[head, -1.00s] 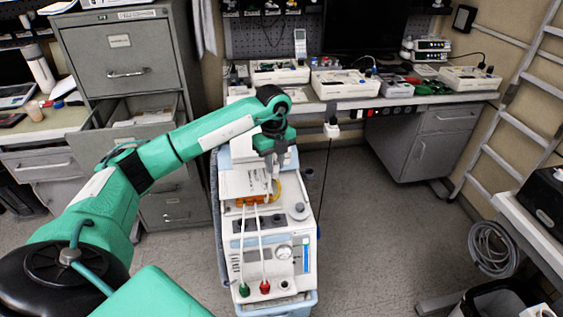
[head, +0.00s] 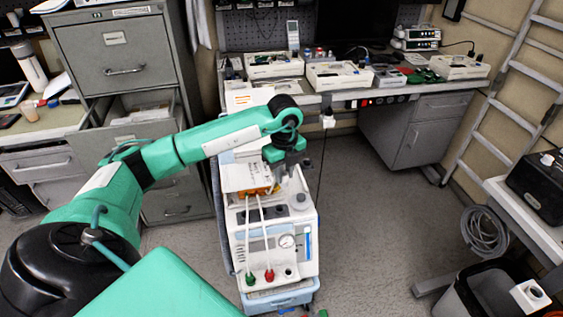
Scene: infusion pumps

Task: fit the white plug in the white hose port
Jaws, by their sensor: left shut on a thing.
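The white pump unit (head: 275,243) stands on its cart below my left arm. On its lower front, a green plug (head: 250,279) and a red plug (head: 269,275) sit on the ends of white hoses. To their right is a pale port with a dark hole (head: 288,272), which looks like the white hose port; nothing is in it. My left gripper (head: 285,174) points down over the back part of the pump top, above and behind that port. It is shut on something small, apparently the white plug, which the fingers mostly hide. My right gripper is not recognisable in view.
An orange-fronted box (head: 250,182) sits on the pump top beside the gripper, near a grey round knob (head: 299,201). A filing cabinet (head: 125,60) with an open drawer stands to the left. The bench (head: 345,95) behind carries several devices. Floor (head: 375,240) right of the cart is clear.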

